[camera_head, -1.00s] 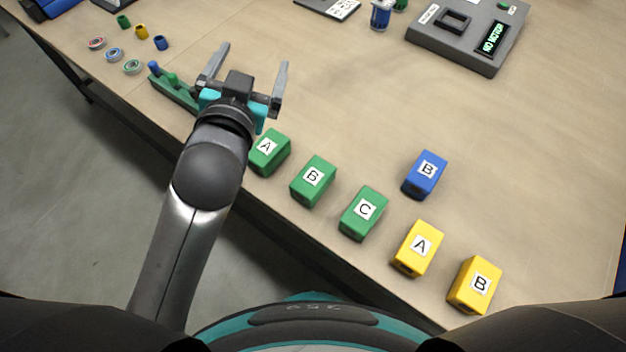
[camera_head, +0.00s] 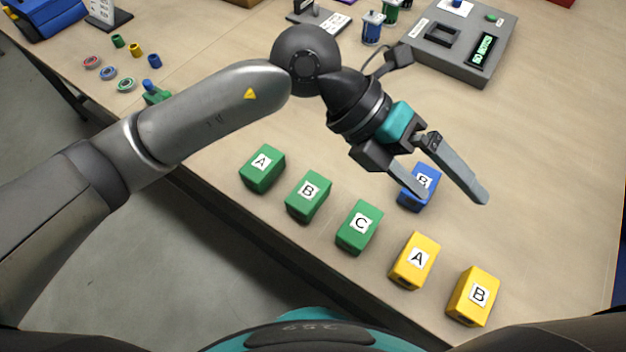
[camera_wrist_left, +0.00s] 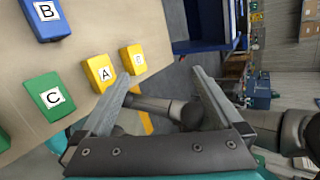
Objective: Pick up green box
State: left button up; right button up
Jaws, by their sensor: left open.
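Three green boxes stand in a row near the table's front edge in the head view: box A (camera_head: 262,169), box B (camera_head: 308,197) and box C (camera_head: 359,228). Green box C also shows at the left of the left wrist view (camera_wrist_left: 40,112). My left gripper (camera_head: 456,196) is open and empty. It is above the table by the blue box B (camera_head: 428,176), partly covering it in the head view. In the left wrist view the fingers are spread with nothing between them. My right gripper is not in view.
Yellow box A (camera_head: 408,277) and yellow box B (camera_head: 465,312) continue the row to the right. A grey device with a display (camera_head: 440,60) stands at the back. Small rings and caps lie at the far left. The table's right side is clear.

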pick_arm(q)
jog(key=w+a+f+t+y, duration=0.2)
jog(key=w+a+f+y, duration=0.3)
jog(key=a+f, duration=0.15)
jog(key=t+y+b, duration=0.2)
jog(key=t+y, duration=0.1)
jog(key=y, duration=0.2)
send_over(309, 191)
jog(key=shift+n, duration=0.4)
notch_tip(309, 191, down, 10)
jog(key=shift+s+d+r, duration=0.1)
jog(key=shift+r, duration=0.05)
jog(key=shift+f, duration=0.65)
notch_tip(309, 191, down, 4)
jog(key=shift+f+b, duration=0.2)
jog(key=shift+b, duration=0.15)
jog(key=shift+f, duration=0.1)
jog(key=c, duration=0.8)
grip_shut()
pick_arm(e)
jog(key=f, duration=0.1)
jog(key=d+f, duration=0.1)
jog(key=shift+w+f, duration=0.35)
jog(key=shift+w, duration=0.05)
